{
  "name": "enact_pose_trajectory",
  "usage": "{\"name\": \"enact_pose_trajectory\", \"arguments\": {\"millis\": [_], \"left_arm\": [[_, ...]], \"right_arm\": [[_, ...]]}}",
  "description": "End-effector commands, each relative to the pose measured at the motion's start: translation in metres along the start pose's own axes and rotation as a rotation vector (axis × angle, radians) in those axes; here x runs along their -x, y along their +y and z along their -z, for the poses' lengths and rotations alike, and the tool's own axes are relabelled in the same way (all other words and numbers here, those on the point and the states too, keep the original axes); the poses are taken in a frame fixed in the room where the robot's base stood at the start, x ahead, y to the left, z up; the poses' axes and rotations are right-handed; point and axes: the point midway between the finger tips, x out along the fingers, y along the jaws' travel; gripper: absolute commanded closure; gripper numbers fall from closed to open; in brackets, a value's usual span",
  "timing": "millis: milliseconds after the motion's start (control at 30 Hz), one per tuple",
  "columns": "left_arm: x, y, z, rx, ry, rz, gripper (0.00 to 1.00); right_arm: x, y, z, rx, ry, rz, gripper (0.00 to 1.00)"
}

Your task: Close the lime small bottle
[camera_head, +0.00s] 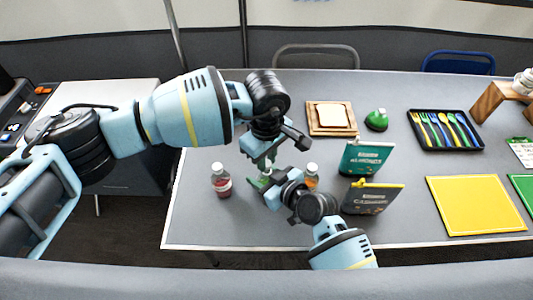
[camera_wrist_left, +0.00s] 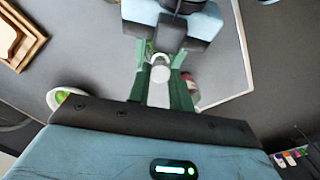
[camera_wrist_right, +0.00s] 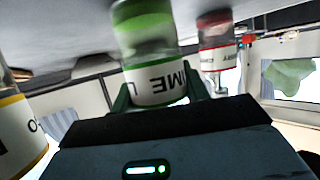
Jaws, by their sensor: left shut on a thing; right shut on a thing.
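The lime small bottle, with green contents and a white label, stands between my grippers in the head view (camera_head: 262,184). It shows large in the right wrist view (camera_wrist_right: 148,45), where its label reads "LIME". My right gripper (camera_head: 268,190) is shut on the bottle's body. My left gripper (camera_head: 264,160) comes from above and is shut on a white cap (camera_wrist_left: 160,73) over the bottle's top. The left wrist view shows the cap between the green fingers. I cannot tell whether the cap touches or sits fully on the neck.
A red-labelled bottle (camera_head: 222,181) stands left of my grippers and an orange bottle (camera_head: 311,177) stands close on the right. Teal (camera_head: 366,158) and dark (camera_head: 371,197) packets stand further right. A bread tray (camera_head: 331,119) lies behind. The table's front left is clear.

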Motion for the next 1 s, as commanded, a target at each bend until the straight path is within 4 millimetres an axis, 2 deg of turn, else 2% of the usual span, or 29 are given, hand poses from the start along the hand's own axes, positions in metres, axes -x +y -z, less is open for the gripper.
{"name": "enact_pose_trajectory", "arguments": {"millis": [1000], "left_arm": [[-0.0091,-0.0001,-0.0005,0.0,-0.001,0.001,1.0]], "right_arm": [[0.0,-0.0001,-0.0006,0.0,-0.001,0.0,0.96]]}}
